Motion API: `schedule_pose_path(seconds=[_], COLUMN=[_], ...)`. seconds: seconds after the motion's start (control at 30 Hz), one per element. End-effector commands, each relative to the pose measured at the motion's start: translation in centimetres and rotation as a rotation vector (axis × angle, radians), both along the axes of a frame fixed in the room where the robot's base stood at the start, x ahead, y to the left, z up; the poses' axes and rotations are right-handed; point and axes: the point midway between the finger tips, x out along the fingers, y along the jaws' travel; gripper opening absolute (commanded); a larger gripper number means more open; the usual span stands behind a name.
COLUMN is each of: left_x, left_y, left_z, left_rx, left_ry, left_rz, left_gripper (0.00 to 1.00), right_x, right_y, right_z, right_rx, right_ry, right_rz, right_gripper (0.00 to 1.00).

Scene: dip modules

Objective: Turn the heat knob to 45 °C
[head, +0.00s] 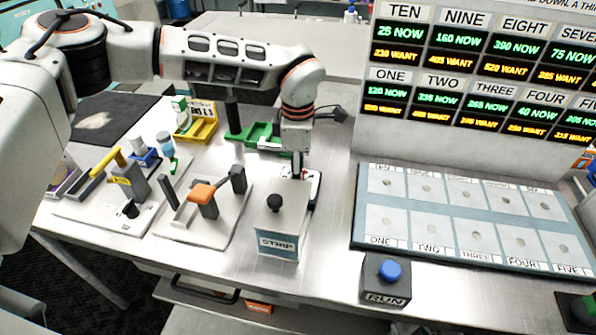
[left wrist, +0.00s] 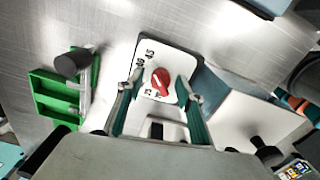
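A red heat knob (left wrist: 161,80) sits on a white dial plate (left wrist: 166,50) with a dark edge. Small numbers are printed along the plate's left side in the left wrist view. I cannot tell which number the knob points to. My left gripper (left wrist: 158,86) is open, with one finger on each side of the knob and gaps visible between. In the head view my left gripper (head: 299,168) points down over the plate (head: 314,185), behind the STRIP box, and the knob is largely hidden there. I cannot make out my right gripper.
The STRIP box (head: 277,243) with a black ball knob stands close in front of the dial. A green tray (head: 257,135) and yellow tray (head: 201,130) lie behind to the left. A blue RUN button (head: 390,270) and slotted panel (head: 455,215) are at right.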

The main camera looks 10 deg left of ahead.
Motion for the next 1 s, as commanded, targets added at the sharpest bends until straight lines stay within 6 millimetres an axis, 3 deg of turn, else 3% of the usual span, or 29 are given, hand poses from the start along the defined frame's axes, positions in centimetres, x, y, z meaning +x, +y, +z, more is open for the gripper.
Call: schedule_pose_path(seconds=[0.13, 0.27, 0.7, 1.0], left_x=[0.0, 0.0, 0.0, 0.0], left_y=[0.0, 0.0, 0.0, 0.0], left_z=[0.3, 1.8, 10.0, 12.0], left_rx=[0.000, -0.001, -0.001, 0.000], left_ry=[0.001, -0.002, -0.002, 0.000], left_rz=[0.000, 0.000, 0.001, 0.000], left_gripper=[0.37, 0.37, 0.37, 0.37], right_x=[-0.2, -0.2, -0.1, -0.1], right_y=[0.1, 0.0, 0.0, 0.0], right_z=[-0.3, -0.3, -0.2, -0.2], right_rx=[0.001, 0.001, -0.001, -0.001], right_ry=[0.006, 0.005, 0.004, 0.004], right_rz=[-0.002, -0.001, 0.000, 0.000], right_gripper=[0.40, 0.40, 0.40, 0.40])
